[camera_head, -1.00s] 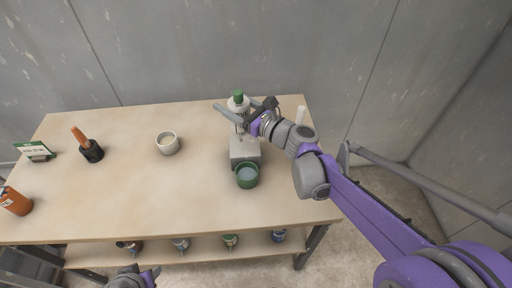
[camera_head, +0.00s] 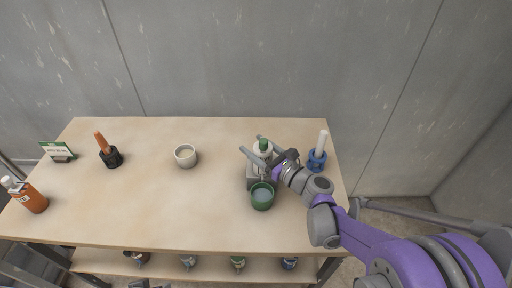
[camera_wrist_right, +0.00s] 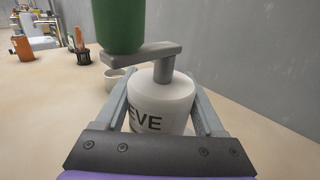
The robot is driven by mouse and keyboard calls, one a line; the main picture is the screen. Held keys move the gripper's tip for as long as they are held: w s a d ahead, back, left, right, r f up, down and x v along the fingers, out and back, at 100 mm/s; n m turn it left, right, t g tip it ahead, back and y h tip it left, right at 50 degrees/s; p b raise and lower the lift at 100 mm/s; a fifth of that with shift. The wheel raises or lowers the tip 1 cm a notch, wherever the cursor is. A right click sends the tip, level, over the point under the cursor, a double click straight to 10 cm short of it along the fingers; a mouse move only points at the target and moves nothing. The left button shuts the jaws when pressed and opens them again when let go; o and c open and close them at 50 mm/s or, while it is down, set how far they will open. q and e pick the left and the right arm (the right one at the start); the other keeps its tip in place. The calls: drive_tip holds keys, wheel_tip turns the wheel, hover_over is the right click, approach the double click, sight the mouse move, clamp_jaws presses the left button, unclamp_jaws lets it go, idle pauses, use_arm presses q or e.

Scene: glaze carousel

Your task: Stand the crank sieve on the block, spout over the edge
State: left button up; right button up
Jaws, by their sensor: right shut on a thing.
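The white crank sieve (camera_head: 263,151), with a green crank knob, is upright at the grey block (camera_head: 251,183). In the right wrist view the sieve (camera_wrist_right: 160,103) shows part of its label, its grey crank arm and its green knob. My right gripper (camera_head: 250,145) is shut on the sieve body, one finger on each side. The sieve is over the block's top, but I cannot tell whether it rests there. The spout is not clear. A sliver of my left gripper (camera_head: 140,284) shows at the bottom edge; its jaws cannot be made out.
A green cup (camera_head: 262,198) stands close in front of the block. A blue holder (camera_head: 317,161) with a white rod is to the right. A pale bowl (camera_head: 185,157), black pot (camera_head: 111,158), orange bottle (camera_head: 32,198) and sign (camera_head: 58,151) are left. The table middle is clear.

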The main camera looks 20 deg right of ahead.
drive_tip(key=o, duration=1.5)
drive_tip(key=shift+f, duration=0.1)
drive_tip(key=shift+s+d+r, duration=0.1)
drive_tip(key=shift+s+r, duration=0.1)
drive_tip(key=shift+r, duration=0.05)
drive_tip(key=v, duration=1.1)
drive_tip(key=shift+s, duration=0.3)
drive_tip(key=shift+d, duration=0.1)
